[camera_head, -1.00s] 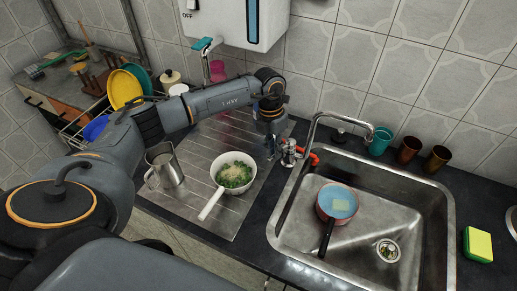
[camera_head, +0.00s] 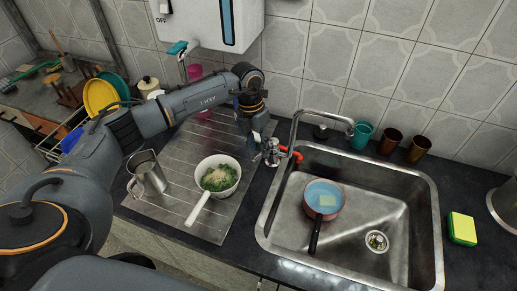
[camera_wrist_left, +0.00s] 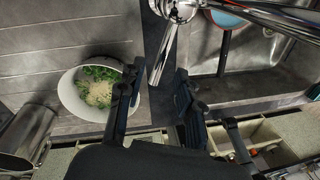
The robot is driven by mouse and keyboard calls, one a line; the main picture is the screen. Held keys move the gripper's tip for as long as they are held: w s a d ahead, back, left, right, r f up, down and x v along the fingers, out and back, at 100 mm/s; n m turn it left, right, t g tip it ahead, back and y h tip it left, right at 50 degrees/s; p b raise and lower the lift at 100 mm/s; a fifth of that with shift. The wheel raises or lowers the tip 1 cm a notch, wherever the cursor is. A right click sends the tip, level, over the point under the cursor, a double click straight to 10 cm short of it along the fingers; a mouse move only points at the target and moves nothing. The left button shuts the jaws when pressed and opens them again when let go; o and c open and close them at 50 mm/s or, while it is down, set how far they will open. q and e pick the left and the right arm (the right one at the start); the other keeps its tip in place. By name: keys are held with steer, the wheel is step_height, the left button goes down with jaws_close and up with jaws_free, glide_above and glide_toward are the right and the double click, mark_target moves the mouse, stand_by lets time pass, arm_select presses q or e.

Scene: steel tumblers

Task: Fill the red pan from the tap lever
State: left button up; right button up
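The pan (camera_head: 334,212) sits in the sink, reddish outside, with a blue inside and a pale square patch; its dark handle points to the front. It shows partly at the top of the left wrist view (camera_wrist_left: 228,19). The chrome tap (camera_head: 270,152) stands at the sink's left rim, with red parts (camera_head: 291,153) beside its body. My left gripper (camera_head: 256,138) is just left of the tap, pointing down. In the left wrist view its fingers (camera_wrist_left: 158,92) are apart, with a chrome tap part beyond them. I cannot see contact. My right gripper is out of view.
A white pan of green food (camera_head: 218,177) and a steel pitcher (camera_head: 149,172) stand on the drainboard. Several cups, including a teal one (camera_head: 362,135), stand behind the sink (camera_head: 400,225). A yellow-green sponge (camera_head: 462,229) lies right of it.

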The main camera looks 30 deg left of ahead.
arm_select(q)
step_height(320, 180, up, 10)
steer(key=a, duration=0.1)
steer(key=shift+w+a, duration=0.15)
steer(key=shift+a, duration=0.1)
stand_by(0.4)
